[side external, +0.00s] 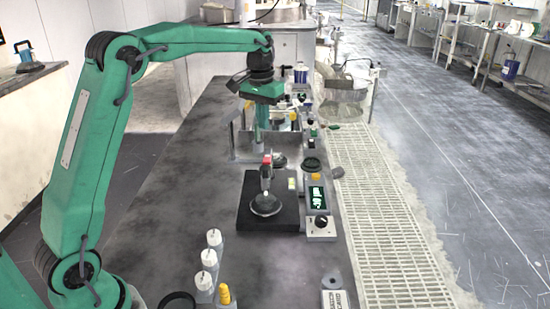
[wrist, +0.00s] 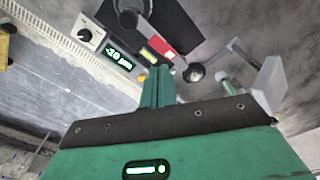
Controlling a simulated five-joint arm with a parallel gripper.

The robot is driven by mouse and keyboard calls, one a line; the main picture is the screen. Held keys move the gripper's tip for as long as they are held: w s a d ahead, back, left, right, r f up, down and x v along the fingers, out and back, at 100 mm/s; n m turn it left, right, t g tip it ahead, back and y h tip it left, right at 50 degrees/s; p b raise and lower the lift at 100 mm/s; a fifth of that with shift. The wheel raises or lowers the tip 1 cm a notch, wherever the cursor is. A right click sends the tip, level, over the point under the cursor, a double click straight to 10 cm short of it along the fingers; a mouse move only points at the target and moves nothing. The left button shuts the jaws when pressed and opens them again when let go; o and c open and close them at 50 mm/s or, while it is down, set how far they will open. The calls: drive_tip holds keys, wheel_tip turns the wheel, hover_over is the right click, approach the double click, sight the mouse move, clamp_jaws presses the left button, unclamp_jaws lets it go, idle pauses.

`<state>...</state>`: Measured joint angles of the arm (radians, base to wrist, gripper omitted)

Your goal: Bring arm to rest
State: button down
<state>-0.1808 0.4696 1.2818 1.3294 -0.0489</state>
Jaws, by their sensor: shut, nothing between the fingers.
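My green arm reaches across from the left in the side external view, bent over the bench. My gripper (side external: 262,142) points down above the bench, behind the dial-gauge stand (side external: 268,222) as seen from this side. In the wrist view the two green fingers of my gripper (wrist: 157,70) lie together, shut with nothing between them. The stand has a black base, a round metal part and a red-topped upright. Its red part (wrist: 185,43) shows just beyond the fingertips in the wrist view. Contact with anything below the fingers cannot be told.
A control box (side external: 318,198) with a lit green display stands right of the gauge stand. White-capped bottles (side external: 211,258) and a yellow-topped one (side external: 224,293) stand at the front. More equipment crowds the bench behind my gripper. The bench's left part (side external: 185,165) is clear.

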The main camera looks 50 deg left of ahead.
drive_tip(key=s+d+r+m+t, duration=0.1)
drive_tip(key=s+d+r, duration=0.2)
drive_tip(key=s, duration=0.5)
drive_tip(key=s+d+r+t, duration=0.2)
drive_tip(key=s+d+r, duration=0.1)
drive_tip(key=s, duration=0.5)
drive_tip(key=s+d+f+t, duration=0.1)
drive_tip(key=s+f, duration=0.2)
drive_tip(key=s, duration=0.4)
drive_tip(key=s+d+f+m+t, duration=0.1)
drive_tip(key=s+d+f, duration=0.1)
drive_tip(key=s, duration=0.5)
drive_tip(key=shift+d+f+m, duration=0.3)
drive_tip(key=shift+f, duration=0.1)
